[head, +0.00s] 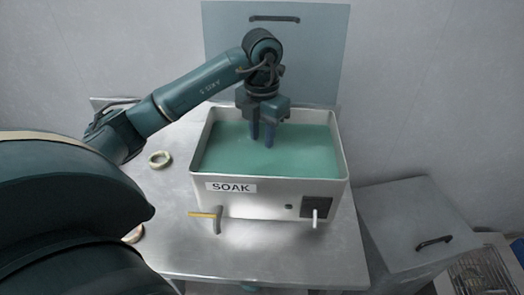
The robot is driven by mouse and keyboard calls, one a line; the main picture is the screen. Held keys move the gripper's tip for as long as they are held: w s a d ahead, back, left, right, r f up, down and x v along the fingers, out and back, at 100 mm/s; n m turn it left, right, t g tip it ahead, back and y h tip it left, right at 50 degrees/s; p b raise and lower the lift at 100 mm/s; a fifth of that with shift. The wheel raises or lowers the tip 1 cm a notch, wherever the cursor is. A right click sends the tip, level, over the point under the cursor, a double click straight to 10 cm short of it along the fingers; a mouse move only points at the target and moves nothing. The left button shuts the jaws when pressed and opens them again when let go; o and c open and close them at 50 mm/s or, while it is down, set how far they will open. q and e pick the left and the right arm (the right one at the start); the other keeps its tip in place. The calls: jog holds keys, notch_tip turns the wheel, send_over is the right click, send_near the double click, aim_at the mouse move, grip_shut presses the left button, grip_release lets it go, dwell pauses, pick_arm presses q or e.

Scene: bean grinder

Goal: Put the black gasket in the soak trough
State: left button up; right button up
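The soak trough (264,195) is a metal box labelled SOAK, filled with green liquid (222,150). It stands on the metal table. My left gripper (262,143) points down over the trough, with its fingertips over or in the liquid; I cannot tell which. A gap shows between its fingers, and I see nothing held there. I see no black gasket; it may be under the liquid or hidden behind my arm. My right gripper is not in view.
A pale ring (160,159) lies on the table (180,190) left of the trough. Another pale ring (136,235) is partly hidden lower left. A yellow-handled lever (203,215) and a white-handled tap stick out in front. A grey lidded box (405,215) stands right.

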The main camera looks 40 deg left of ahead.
pick_arm(q)
notch_tip(320, 180, up, 4)
jog(key=shift+r, duration=0.1)
dwell(0.6)
